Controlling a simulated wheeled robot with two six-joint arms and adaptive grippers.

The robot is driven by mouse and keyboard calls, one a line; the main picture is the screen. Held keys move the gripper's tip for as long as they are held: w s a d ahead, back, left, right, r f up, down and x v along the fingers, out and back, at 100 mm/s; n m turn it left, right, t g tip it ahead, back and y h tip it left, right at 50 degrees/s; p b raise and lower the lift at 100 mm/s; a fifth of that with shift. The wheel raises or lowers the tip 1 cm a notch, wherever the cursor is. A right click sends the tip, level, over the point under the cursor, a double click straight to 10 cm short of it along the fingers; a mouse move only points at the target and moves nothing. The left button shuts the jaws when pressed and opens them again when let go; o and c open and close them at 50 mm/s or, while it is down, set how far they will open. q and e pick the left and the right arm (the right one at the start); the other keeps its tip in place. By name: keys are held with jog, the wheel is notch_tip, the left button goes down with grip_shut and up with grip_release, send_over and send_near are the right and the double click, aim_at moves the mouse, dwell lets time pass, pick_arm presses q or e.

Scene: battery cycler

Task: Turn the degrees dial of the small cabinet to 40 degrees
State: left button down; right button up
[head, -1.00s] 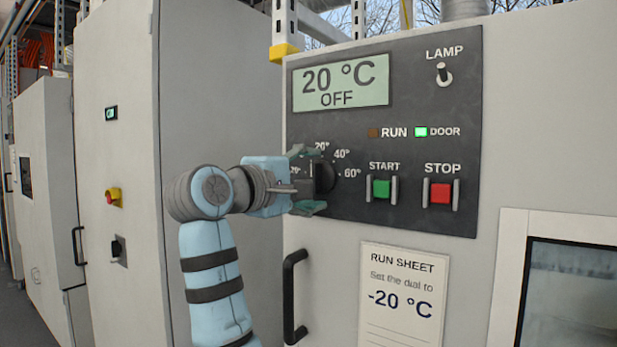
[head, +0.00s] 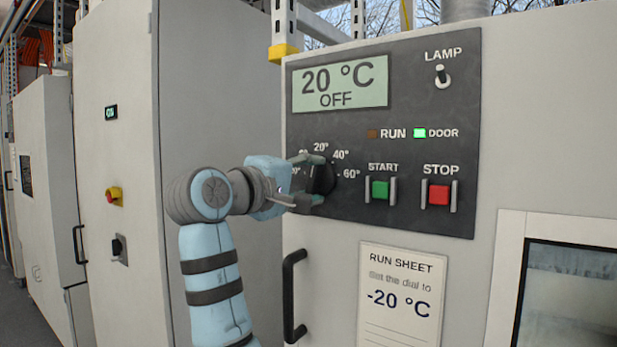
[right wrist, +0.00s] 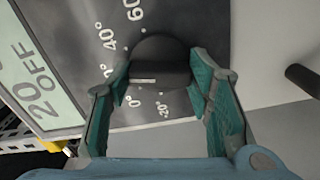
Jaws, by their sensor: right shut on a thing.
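The black degrees dial (head: 324,178) is on the dark panel of the small cabinet (head: 460,300), with marks around it including 20°, 40° and 60°. The display (head: 340,82) reads 20 °C and OFF. My right gripper (head: 315,180) is shut on the dial, one finger above and one below in the head view. In the right wrist view the fingers (right wrist: 162,82) flank the dial's grip (right wrist: 165,72), and its white pointer line points towards the 20° mark. The fingers and gripper hide part of the scale's left side in the head view. My left gripper is not in view.
START (head: 380,189) and STOP (head: 439,195) buttons stand between guard bars right of the dial. A lamp switch (head: 441,75) is at the top right. A black door handle (head: 293,297) is below the dial. A run sheet (head: 401,294) reads -20 °C.

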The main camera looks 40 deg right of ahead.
jog(key=m+p, duration=0.1)
jog(key=m, duration=0.4)
jog(key=shift+r, duration=0.15)
dwell(0.3)
jog(key=o, duration=0.8)
jog(key=shift+c, duration=0.2)
jog(key=o, duration=0.4)
jog(key=shift+w, duration=0.1)
jog(key=v, duration=0.7)
jog(key=shift+a, duration=0.1)
